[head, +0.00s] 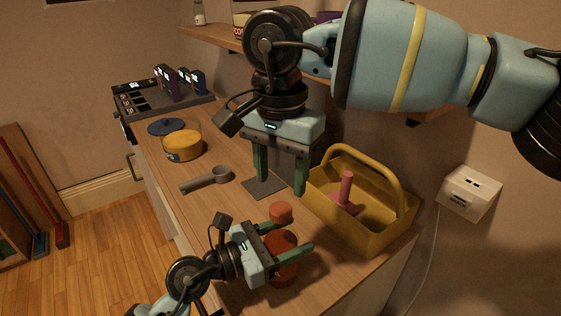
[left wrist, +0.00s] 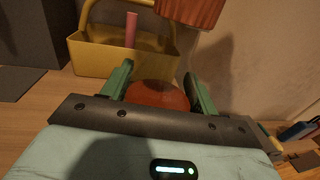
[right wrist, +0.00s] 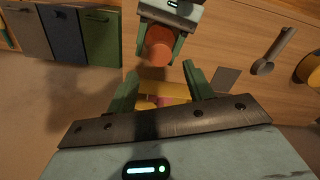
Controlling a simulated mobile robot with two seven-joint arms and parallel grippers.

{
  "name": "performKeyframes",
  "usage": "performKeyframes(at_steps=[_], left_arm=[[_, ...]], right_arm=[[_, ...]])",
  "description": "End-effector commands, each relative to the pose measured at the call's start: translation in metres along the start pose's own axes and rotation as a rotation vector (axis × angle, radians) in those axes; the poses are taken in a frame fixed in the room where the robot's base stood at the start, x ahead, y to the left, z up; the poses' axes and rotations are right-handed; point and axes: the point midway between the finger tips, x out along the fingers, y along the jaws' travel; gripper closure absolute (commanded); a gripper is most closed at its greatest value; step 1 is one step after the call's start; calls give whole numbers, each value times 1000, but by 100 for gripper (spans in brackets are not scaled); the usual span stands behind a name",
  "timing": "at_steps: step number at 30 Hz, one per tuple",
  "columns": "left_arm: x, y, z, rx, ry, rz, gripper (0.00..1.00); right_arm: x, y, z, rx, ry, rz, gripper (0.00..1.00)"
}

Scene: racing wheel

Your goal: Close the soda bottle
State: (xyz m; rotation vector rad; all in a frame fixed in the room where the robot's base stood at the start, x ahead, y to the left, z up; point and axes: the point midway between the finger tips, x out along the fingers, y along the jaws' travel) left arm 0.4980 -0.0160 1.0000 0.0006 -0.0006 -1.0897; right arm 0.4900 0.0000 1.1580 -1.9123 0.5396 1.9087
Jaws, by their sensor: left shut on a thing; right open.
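The soda bottle (head: 283,271) shows as an orange-red body upright near the counter's front part. My left gripper (head: 291,238) is shut on it, a finger on each side; its body also shows between the fingers in the left wrist view (left wrist: 158,95). An orange-red cap-like piece (head: 281,213) shows above the body; a ridged reddish piece at the top of the left wrist view (left wrist: 190,12) looks like the same piece. I cannot tell how it joins the bottle. My right gripper (head: 281,185) is open and empty, pointing down above the grey mat (head: 263,188), behind the bottle.
A yellow basket (head: 385,235) with a pink piece (head: 346,192) stands right of my right gripper. A grey scoop (head: 207,180), a yellow pot (head: 182,148) and a blue lid (head: 166,127) lie left. A shelf (head: 208,38) hangs above. Bare counter surrounds the scoop.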

Motion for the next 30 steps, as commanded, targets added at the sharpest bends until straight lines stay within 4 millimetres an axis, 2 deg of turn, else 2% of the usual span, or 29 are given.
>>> performKeyframes(at_steps=[6,12,25,30], left_arm=[[0,0,0,0,0,0,100],[0,0,0,0,0,0,100],[0,0,0,0,0,0,100],[0,0,0,0,0,0,100]], right_arm=[[34,0,0,0,-2,2,48],[55,0,0,0,-1,2,48],[63,0,0,1,-1,0,48],[62,0,0,1,-1,0,69]])
